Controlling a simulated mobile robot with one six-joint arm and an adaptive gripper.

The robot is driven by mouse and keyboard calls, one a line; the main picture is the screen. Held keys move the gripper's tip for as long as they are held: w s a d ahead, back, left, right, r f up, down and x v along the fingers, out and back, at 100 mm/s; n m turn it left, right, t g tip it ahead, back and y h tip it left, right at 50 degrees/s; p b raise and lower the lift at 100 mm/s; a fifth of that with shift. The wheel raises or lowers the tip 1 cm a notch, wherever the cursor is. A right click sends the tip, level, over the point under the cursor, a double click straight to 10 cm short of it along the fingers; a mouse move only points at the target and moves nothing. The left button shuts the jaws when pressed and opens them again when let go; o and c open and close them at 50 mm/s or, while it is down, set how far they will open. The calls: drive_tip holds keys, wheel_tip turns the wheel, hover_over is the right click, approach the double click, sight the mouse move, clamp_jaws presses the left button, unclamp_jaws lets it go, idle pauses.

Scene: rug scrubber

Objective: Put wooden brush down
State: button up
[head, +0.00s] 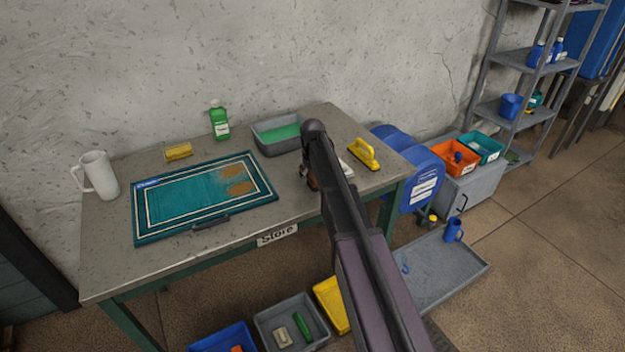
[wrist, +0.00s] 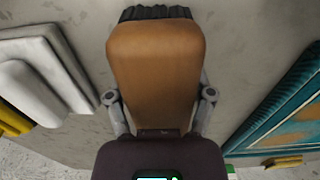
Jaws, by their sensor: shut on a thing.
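The wooden brush (wrist: 155,60), a tan-brown block with dark bristles at its far end, is between the fingers of my gripper (wrist: 159,96) in the wrist view. The fingers are shut on its sides. Grey tabletop shows around it; I cannot tell whether the brush touches it. In the head view my arm hides most of the gripper and brush over the right part of the table (head: 110,265). The teal rug (head: 190,197) with orange stains lies flat on the table to the left; its edge shows at the right of the wrist view (wrist: 285,105).
A grey tub (head: 262,145) of green liquid and a green bottle (head: 219,121) stand at the back. A white jug (head: 97,173) and yellow sponge (head: 178,151) are left. Some bare tabletop surrounds my gripper.

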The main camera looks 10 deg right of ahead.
drive_tip(key=shift+f, duration=0.2)
drive_tip(key=o, duration=1.3)
drive_tip(key=shift+r, duration=0.1)
wheel_tip(320, 180, up, 12)
drive_tip(key=p, duration=1.2)
drive_tip(key=shift+r, duration=0.1)
drive_tip(key=shift+s, duration=0.1)
drive_tip(key=s+m, duration=0.1)
drive_tip(key=s, duration=0.8)
drive_tip(key=s+m, duration=0.1)
drive_tip(key=s, duration=0.9)
drive_tip(key=s+m, duration=0.1)
drive_tip(key=s, duration=0.9)
drive_tip(key=shift+a+m, duration=0.1)
drive_tip(key=shift+m, duration=0.2)
drive_tip(key=shift+w, duration=0.1)
